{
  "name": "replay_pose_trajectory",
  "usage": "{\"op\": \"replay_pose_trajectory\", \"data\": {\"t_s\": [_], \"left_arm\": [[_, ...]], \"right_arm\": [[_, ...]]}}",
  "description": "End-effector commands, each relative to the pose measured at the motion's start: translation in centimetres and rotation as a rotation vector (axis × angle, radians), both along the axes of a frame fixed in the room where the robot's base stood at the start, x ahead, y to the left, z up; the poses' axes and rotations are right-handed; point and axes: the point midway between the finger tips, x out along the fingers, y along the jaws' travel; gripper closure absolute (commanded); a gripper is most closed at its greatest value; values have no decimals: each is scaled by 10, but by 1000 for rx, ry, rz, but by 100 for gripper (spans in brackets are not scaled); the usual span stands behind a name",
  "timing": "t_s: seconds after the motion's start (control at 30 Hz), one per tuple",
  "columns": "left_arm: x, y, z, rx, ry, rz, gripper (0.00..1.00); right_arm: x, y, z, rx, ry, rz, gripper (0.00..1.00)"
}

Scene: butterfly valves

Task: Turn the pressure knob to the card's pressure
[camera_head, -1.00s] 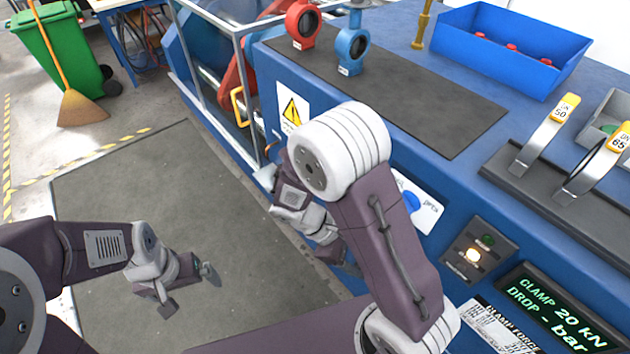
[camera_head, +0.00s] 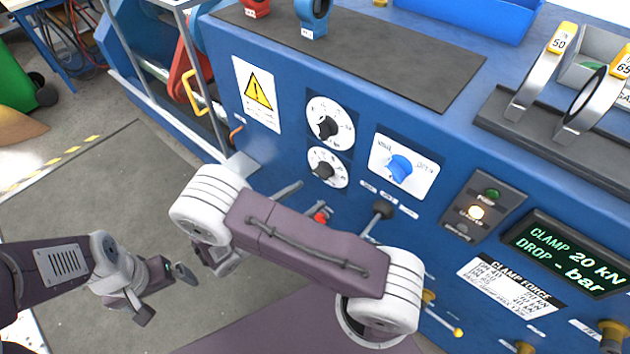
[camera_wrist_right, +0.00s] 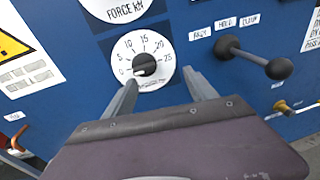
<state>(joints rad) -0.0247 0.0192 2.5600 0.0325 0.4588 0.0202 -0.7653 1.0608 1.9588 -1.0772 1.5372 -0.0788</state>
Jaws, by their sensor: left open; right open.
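The lower white dial with a black knob (camera_head: 327,168) is on the blue front panel, below a similar dial (camera_head: 330,123). In the right wrist view the lower knob (camera_wrist_right: 144,64) has a scale from 0 to 25, and its white mark points to the lower left, near 0. The upper dial (camera_wrist_right: 122,6) reads FORCE kN. My right gripper (camera_wrist_right: 162,88) is open and empty, its fingers spread below and either side of the lower dial, apart from the knob. My left gripper (camera_head: 165,294) is open and empty over the floor mat. A card headed CLAMP FORCE (camera_head: 511,286) is on the panel.
The display (camera_head: 567,250) reads CLAMP 20 kN, DROP - bar. A black-ball lever (camera_head: 382,208) stands out right of the dials. A blue knob (camera_head: 399,167) is on a white plate. A lamp box (camera_head: 482,208) has a lit lamp. A yellow handle (camera_head: 192,97) is at left.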

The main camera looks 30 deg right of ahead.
Motion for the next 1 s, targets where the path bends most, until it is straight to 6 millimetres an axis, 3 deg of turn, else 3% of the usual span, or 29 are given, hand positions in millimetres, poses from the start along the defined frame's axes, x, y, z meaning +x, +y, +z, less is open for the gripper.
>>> {"op": "replay_pose_trajectory", "data": {"t_s": [0.1, 0.27, 0.7, 1.0], "left_arm": [[0, 0, -10, 0, 0, 0, 0], [0, 0, -8, 0, 0, 0, 0], [0, 0, -11, 0, 0, 0, 0], [0, 0, -12, 0, 0, 0, 0]], "right_arm": [[13, 18, -9, -85, -1, 104, 35], [16, 18, -6, -100, -3, 119, 35], [45, -54, -6, -96, -2, 113, 35], [50, -65, -6, -95, -3, 116, 35]]}}
